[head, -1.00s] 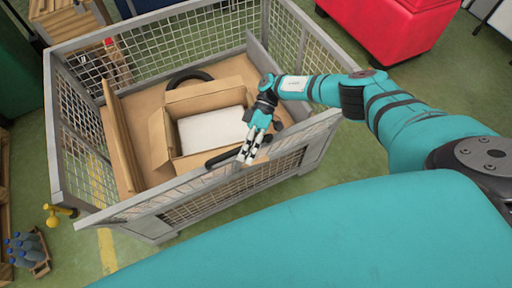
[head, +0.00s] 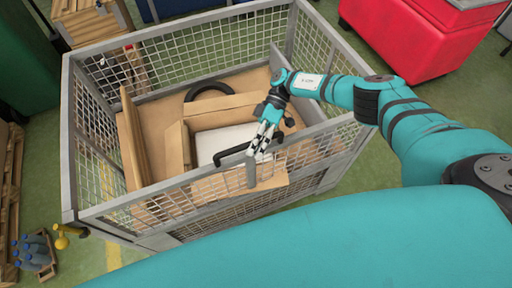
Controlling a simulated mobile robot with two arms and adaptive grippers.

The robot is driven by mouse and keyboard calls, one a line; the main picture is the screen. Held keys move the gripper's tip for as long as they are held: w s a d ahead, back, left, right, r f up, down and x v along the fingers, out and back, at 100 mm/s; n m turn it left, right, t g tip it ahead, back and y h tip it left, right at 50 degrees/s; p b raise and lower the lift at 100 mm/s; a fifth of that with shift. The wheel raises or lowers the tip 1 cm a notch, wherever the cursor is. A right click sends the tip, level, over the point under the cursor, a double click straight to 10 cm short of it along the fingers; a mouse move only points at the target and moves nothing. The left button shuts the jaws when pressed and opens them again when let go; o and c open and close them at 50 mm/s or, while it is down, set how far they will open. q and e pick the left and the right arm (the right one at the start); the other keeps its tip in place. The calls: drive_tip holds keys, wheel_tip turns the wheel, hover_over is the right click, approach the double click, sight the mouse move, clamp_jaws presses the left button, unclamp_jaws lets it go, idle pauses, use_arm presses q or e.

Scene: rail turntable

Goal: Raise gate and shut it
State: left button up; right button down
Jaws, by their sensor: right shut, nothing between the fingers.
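The gate (head: 140,192) is the mesh panel with a grey frame on the near side of a wire-mesh cage (head: 66,130). It stands steeply, close to upright, and its mesh shows in front of the cage's contents. A black handle-like bar (head: 232,154) lies along its top rail. My right gripper (head: 257,152) is shut and empty at that rail, beside the bar and a short grey upright piece (head: 251,173). I cannot tell whether its fingers touch the gate. My left gripper is out of view.
An open cardboard box (head: 178,143) and a black ring (head: 209,90) lie inside the cage. A red box-shaped unit (head: 400,40) stands at the back right. Blue bottles (head: 33,250) and a yellow item (head: 66,236) stand on the green floor at left.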

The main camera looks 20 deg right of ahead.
drive_tip(key=shift+w+r+t+y, duration=0.3)
drive_tip(key=shift+w+r+t, duration=0.2)
drive_tip(key=shift+w+r, duration=0.4)
drive_tip(key=c, duration=1.7)
unclamp_jaws()
drive_tip(key=shift+w+f, duration=0.3)
drive_tip(key=shift+o, duration=1.1)
drive_tip(key=shift+w+f, duration=0.15)
drive_tip(key=shift+w, duration=0.1)
drive_tip(key=shift+o, duration=1.4)
drive_tip(key=shift+a+f, duration=0.1)
drive_tip(key=shift+f, duration=0.05)
drive_tip(key=shift+s, duration=0.1)
drive_tip(key=shift+s+g, duration=0.1)
drive_tip(key=shift+g, duration=0.2)
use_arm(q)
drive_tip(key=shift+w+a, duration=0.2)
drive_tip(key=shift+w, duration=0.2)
use_arm(e)
drive_tip(key=v, duration=0.7)
drive_tip(key=shift+w+r, duration=0.2)
drive_tip(key=shift+r, duration=0.05)
